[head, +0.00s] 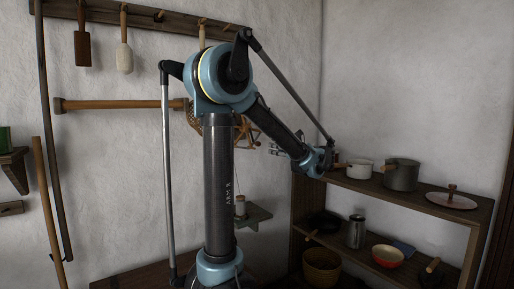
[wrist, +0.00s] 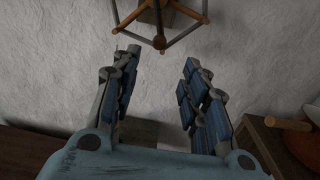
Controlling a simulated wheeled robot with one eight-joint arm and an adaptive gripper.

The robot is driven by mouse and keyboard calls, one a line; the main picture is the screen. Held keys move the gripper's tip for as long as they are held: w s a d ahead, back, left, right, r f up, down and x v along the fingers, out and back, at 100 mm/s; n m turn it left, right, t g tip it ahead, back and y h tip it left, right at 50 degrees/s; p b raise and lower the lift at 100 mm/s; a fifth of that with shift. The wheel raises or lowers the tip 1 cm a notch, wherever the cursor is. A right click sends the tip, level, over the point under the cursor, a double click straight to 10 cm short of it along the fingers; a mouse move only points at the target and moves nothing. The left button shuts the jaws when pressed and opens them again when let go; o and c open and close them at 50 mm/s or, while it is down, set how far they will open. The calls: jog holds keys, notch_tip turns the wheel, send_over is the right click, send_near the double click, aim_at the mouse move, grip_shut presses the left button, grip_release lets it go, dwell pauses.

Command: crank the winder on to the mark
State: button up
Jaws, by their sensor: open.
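The winder (head: 247,131) is a wooden frame of spokes on the back wall, partly hidden behind my arm in the head view. My gripper (head: 286,146) is just right of the winder in the head view. In the wrist view my gripper (wrist: 162,60) is open and empty, its fingers on either side below the knob, apart from it. I cannot make out the mark.
A small wall shelf (head: 254,217) with a spool (head: 240,206) sits below the winder. A wooden shelf unit (head: 417,203) with pots and bowls stands at right. Tools hang from a peg rail (head: 150,18).

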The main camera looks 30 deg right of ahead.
aim_at(259, 144)
jog(key=w+a, duration=0.1)
jog(key=w, duration=0.3)
jog(key=w+a, duration=0.1)
jog(key=w, duration=0.9)
jog(key=shift+w+a, duration=0.1)
jog(key=shift+a, duration=0.3)
grip_shut()
